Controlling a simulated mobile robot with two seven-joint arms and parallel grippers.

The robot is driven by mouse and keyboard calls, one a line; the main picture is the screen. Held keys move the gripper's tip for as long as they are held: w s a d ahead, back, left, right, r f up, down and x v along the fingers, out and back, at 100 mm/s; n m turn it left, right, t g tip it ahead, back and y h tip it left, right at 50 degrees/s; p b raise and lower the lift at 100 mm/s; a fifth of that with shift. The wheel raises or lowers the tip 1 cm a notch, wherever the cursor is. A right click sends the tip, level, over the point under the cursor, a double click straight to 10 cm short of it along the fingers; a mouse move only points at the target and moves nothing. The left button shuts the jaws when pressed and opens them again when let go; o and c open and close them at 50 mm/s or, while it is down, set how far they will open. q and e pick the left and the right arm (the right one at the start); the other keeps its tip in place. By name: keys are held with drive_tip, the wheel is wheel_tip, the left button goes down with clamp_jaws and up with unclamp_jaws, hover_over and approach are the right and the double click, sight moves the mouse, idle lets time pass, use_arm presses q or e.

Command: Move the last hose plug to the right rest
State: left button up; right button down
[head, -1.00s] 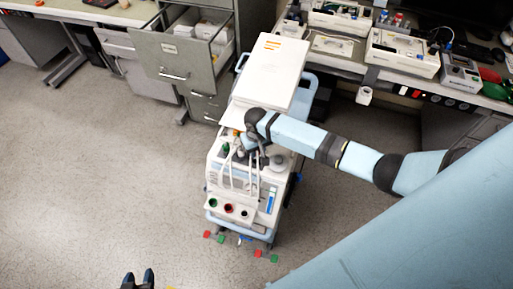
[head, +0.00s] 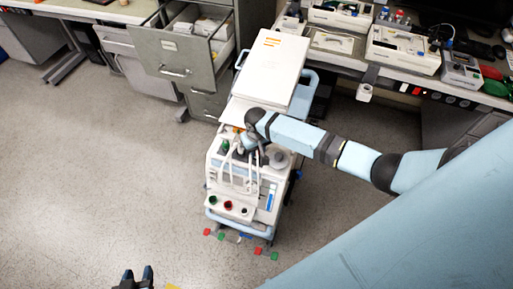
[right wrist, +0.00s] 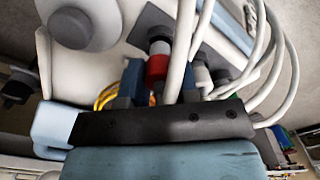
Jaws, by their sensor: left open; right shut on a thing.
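The white pump unit (head: 217,178) stands on a cart, with white hoses (head: 232,172) looping over its front. My right gripper (head: 250,146) is low over its top, its fingers mostly hidden by the arm and hoses. In the right wrist view, its blue fingers (right wrist: 157,84) are shut on a hose plug with a red band (right wrist: 157,66). A white-and-grey plug (right wrist: 202,74) is just to the right, beside more hoses. I cannot tell which part is the right rest. My left gripper (head: 133,277) is open and empty at the bottom edge, away from the cart.
Green, red and dark round ports (head: 228,206) line the pump's front. A round grey knob (right wrist: 72,27) shows near the gripper. An open drawer (head: 172,62) and a bench with devices (head: 402,52) stand behind. The floor (head: 90,170) left of the cart is clear.

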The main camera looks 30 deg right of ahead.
drive_tip(key=shift+f, duration=0.85)
drive_tip(key=c, duration=0.8)
unclamp_jaws()
wheel_tip(320, 180, up, 14)
drive_tip(key=shift+b, duration=0.3)
drive_tip(key=shift+f, duration=0.15)
drive_tip(key=s+a+f+n+t+y, duration=0.1)
drive_tip(key=s+a+f+t+y, duration=0.15)
drive_tip(key=s+a+f, duration=0.35)
drive_tip(key=s+a+n+t+p, duration=0.1)
drive_tip(key=s+t, duration=0.7)
drive_tip(key=s, duration=0.9)
drive_tip(key=shift+r+n+y, duration=0.35)
drive_tip(key=shift+r+n, duration=0.05)
drive_tip(key=shift+n, duration=0.4)
